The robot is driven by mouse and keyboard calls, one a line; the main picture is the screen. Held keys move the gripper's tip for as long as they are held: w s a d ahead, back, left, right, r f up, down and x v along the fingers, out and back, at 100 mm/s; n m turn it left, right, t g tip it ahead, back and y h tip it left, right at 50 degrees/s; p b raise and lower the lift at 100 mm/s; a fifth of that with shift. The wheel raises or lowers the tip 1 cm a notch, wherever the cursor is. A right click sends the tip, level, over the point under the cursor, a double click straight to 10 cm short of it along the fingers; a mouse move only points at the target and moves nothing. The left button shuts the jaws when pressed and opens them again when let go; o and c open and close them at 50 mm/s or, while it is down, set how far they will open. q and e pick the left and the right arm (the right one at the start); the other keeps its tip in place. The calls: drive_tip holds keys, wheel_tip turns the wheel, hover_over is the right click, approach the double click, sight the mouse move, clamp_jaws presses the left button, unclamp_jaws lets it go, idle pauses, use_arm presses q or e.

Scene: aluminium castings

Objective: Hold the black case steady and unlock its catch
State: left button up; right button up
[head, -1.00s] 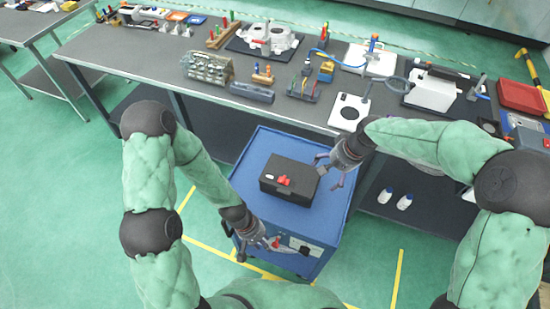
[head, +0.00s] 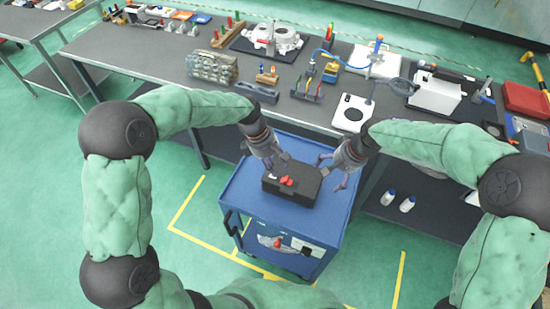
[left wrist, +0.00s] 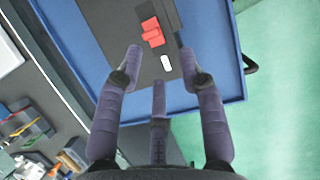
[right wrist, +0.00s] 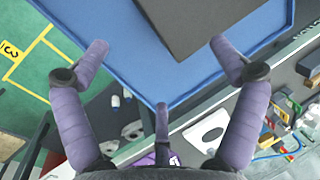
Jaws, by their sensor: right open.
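The black case (head: 305,190) lies on the blue cart top, with a red catch (head: 287,181) and a small white mark on it. The catch also shows in the left wrist view (left wrist: 152,32). My left gripper (head: 272,163) is at the case's back left corner, pointing down. In the left wrist view its fingertips are apart over the case's end; whether they touch it I cannot tell. My right gripper (head: 332,172) is open and empty beside the case's right end. The right wrist view shows its spread fingers and part of the case (right wrist: 190,20) beyond them.
The blue cart (head: 245,197) has free room on its top left and front. Behind it stands a long grey bench (head: 300,110) with castings, tools and fixtures. White bottles (head: 407,204) stand on the bench's lower shelf. Yellow lines mark the green floor.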

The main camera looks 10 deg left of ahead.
sight(318, 187)
drive_tip(key=shift+x, duration=5.45)
drive_tip(key=shift+s+a, duration=0.1)
drive_tip(key=shift+s, duration=0.1)
drive_tip(key=c, duration=1.6)
drive_tip(key=shift+s, duration=0.15)
drive_tip(key=shift+c, duration=0.2)
drive_tip(key=shift+s+f, duration=0.2)
drive_tip(key=shift+s, duration=0.05)
drive_tip(key=shift+c, duration=1.1)
drive_tip(key=o, duration=1.5)
drive_tip(key=shift+w, duration=0.1)
drive_tip(key=shift+o, duration=0.4)
drive_tip(key=shift+w+f, duration=0.1)
drive_tip(key=shift+w, duration=0.25)
drive_tip(key=shift+s, duration=0.1)
drive_tip(key=shift+r, duration=0.25)
